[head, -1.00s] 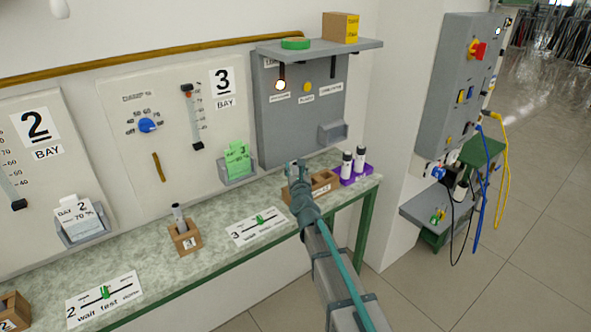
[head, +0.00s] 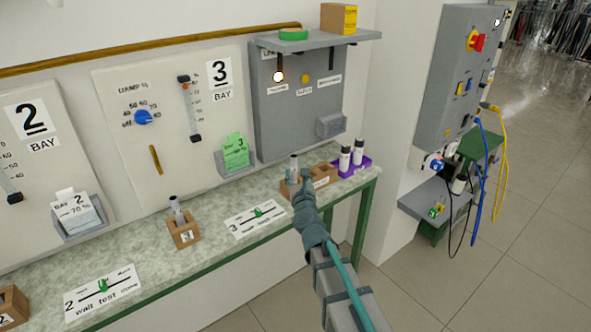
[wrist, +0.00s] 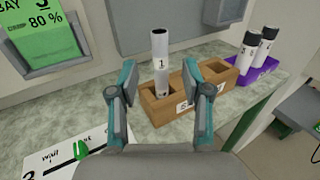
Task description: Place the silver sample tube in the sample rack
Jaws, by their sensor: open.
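A silver tube with a "1" label (wrist: 160,55) stands upright in the left compartment of the wooden sample rack (wrist: 220,95). In the head view the tube (head: 294,167) rises from the rack (head: 325,176). The other rack compartment looks empty. My gripper (wrist: 159,76) is open, its fingers apart on either side of the tube in the wrist view, with visible gaps and no contact. In the head view my gripper (head: 302,180) is at the rack's front left and hides part of it. The tube's lower end is hidden inside the rack.
A purple holder (head: 352,167) with two black-capped white tubes stands right of the rack. A wooden block (head: 184,236) left on the bench holds another grey tube (head: 177,209). A card marked 3 (head: 254,219) lies left of the rack. A grey shelf (head: 315,44) overhangs behind.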

